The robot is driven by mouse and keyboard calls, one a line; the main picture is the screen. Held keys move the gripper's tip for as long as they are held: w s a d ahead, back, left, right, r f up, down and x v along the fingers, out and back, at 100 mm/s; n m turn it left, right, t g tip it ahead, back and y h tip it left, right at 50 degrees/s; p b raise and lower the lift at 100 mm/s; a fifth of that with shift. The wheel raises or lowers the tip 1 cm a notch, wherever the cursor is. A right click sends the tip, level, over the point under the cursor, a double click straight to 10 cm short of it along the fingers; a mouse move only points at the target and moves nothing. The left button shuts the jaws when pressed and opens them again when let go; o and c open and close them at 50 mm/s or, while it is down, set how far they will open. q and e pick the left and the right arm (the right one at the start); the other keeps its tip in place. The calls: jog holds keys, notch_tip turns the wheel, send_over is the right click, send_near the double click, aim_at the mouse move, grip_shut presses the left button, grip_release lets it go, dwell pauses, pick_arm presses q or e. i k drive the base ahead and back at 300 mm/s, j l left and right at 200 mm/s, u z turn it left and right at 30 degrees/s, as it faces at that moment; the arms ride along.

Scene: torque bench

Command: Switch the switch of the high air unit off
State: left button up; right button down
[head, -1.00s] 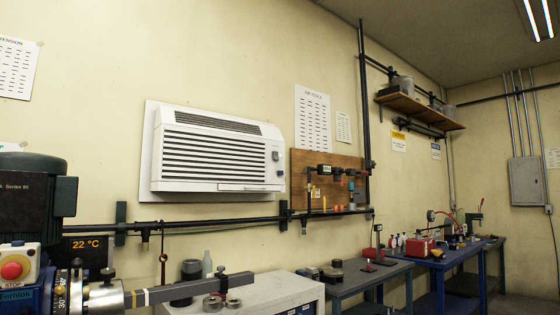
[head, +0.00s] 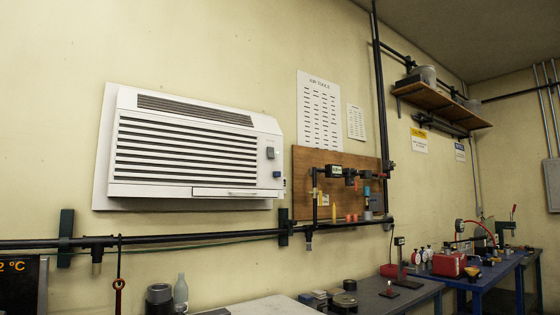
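The high air unit (head: 185,150) is a white louvred box mounted high on the wall, left of the middle of the head view. On its right end are a grey switch-like control (head: 270,153) and, below it, a small blue knob-like part (head: 277,174). The control is too small to tell whether it is on or off. Neither of my grippers shows in the view.
A dark pipe (head: 190,237) runs along the wall below the unit. A wooden tool board (head: 303,163) hangs to its right. Below are a light-topped bench (head: 265,306) and a blue bench (head: 490,267) with equipment.

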aim_at(271, 150)
jog(key=i+l, duration=0.15)
jog(key=i, duration=0.3)
jog(key=i+l, duration=0.2)
jog(key=i, duration=0.25)
jog(key=i+l, duration=0.15)
jog(key=i, duration=0.3)
jog(key=i+l, duration=0.15)
jog(key=i, duration=0.35)
jog(key=i+l, duration=0.2)
jog(key=i, duration=0.25)
jog(key=i+u, duration=0.1)
jog(key=u, duration=1.1)
